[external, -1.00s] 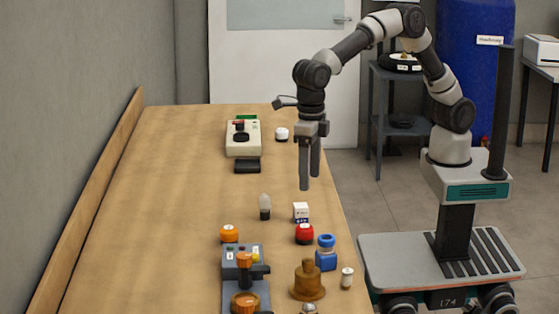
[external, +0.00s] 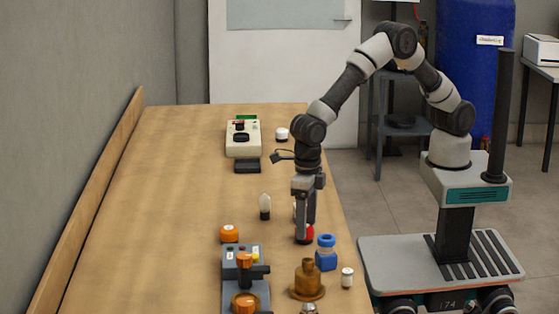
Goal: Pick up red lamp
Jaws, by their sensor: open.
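The red lamp (external: 310,233) is a small round red object on the wooden table, near its right edge. My gripper (external: 305,232) points straight down over it, with its fingers at the lamp's height. The fingers hide most of the lamp, and red shows mainly on their right side. The jaws are open. I cannot tell whether a finger touches the lamp.
A blue object (external: 326,252) stands close to the right of the lamp. A brass piece (external: 307,280) is in front, and a grey device with orange knobs (external: 243,265) is front left. A clear bulb (external: 265,206) and an orange lamp (external: 229,233) stand left. The table's middle left is clear.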

